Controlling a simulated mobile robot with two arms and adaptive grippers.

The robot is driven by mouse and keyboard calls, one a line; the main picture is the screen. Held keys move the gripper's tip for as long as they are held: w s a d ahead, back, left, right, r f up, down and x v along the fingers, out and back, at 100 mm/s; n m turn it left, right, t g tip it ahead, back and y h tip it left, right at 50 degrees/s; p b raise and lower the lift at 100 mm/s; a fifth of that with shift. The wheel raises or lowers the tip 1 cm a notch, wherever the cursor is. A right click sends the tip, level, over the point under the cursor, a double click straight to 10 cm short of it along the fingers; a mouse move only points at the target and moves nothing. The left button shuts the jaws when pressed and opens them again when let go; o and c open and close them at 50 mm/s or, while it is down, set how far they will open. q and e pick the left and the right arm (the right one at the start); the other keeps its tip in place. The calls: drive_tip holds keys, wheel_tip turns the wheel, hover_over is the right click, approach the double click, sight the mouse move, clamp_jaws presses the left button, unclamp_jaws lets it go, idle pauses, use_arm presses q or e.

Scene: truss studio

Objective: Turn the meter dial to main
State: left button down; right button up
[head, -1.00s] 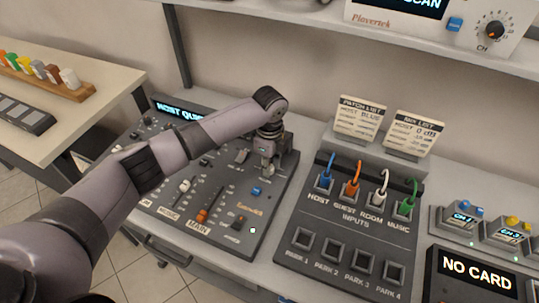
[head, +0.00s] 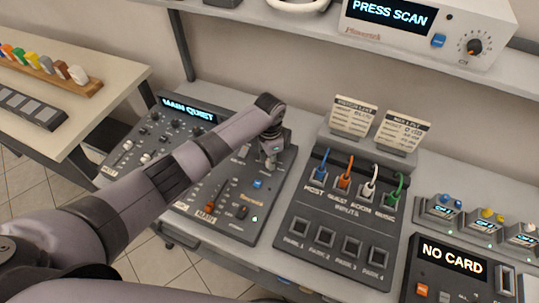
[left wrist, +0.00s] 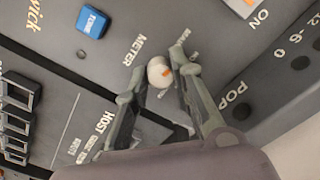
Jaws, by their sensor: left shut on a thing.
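The meter dial (left wrist: 159,72) is a small pale knob with an orange mark, beside the METER lettering in the left wrist view. My left gripper (left wrist: 157,82) is shut on it, one finger on each side. In the head view my left gripper (head: 270,160) points down at the back right of the dark mixer panel (head: 228,226) and hides the dial. The mixer's display (head: 188,108) reads "MAIN QUIET". My right gripper is not in view.
Right of the mixer stands a patch box (head: 333,226) with several coloured cables and two cards behind it. A "NO CARD" unit (head: 455,258) is at the lower right. A shelf with a scanner (head: 425,35) hangs above. My left arm crosses the mixer.

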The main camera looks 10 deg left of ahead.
use_arm(q)
drive_tip(key=shift+r+n+p, duration=0.1)
drive_tip(key=shift+n+p, duration=0.2)
drive_tip(key=shift+n, duration=0.3)
drive_tip(key=c, duration=1.4)
unclamp_jaws()
drive_tip(key=shift+o, duration=0.2)
wheel_tip(320, 180, up, 12)
